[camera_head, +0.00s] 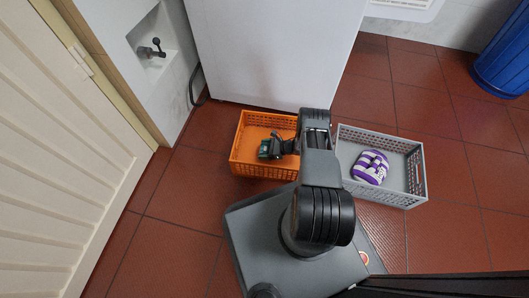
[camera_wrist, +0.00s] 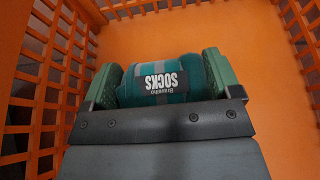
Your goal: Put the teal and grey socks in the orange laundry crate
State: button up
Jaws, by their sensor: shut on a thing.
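The orange laundry crate (camera_head: 246,168) stands on the floor left of my arm in the head view. Its lattice walls and bare bottom (camera_wrist: 225,30) fill much of the wrist view. My gripper (camera_wrist: 158,82) is inside the crate and shut on the teal and grey socks (camera_wrist: 150,70), a rolled bundle with a black "SOCKS" label. One green-padded finger presses each end of the roll. In the head view the socks and gripper (camera_head: 270,148) show small and dark inside the crate. I cannot tell whether the roll touches the crate bottom.
A grey crate (camera_head: 418,188) stands right of my arm with purple and white striped socks (camera_head: 370,167) in it. A white appliance (camera_head: 270,50) is close behind the orange crate. A blue bin (camera_head: 505,60) is at the far right. Red floor tiles lie clear at right.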

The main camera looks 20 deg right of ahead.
jog(key=shift+f, duration=0.55)
jog(key=shift+r, duration=0.15)
jog(key=o, duration=0.8)
jog(key=shift+c, duration=0.2)
